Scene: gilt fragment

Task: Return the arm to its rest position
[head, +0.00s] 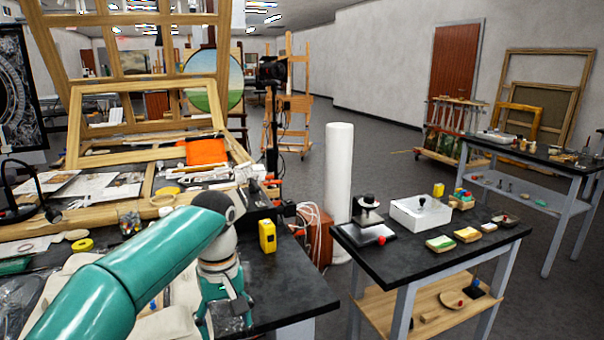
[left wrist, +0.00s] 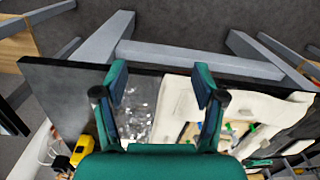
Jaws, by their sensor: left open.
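My left arm comes in from the lower left in the head view and bends downward at the front table (head: 295,285). My left gripper (head: 224,305) points down over the table's front part. In the left wrist view the gripper (left wrist: 160,82) has its two green fingers spread wide, with nothing between them. Beyond the fingers are a clear crumpled bag or glassy pile (left wrist: 138,110) and a cream cloth roll (left wrist: 180,105) with tools. I cannot tell whether the fingers touch anything. No gilt fragment can be made out. My right gripper is not in view.
A yellow tape measure (head: 267,236) stands right of the arm. A side table (head: 385,262) holds a white tray (head: 420,212). A white roll (head: 338,185) stands between the tables.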

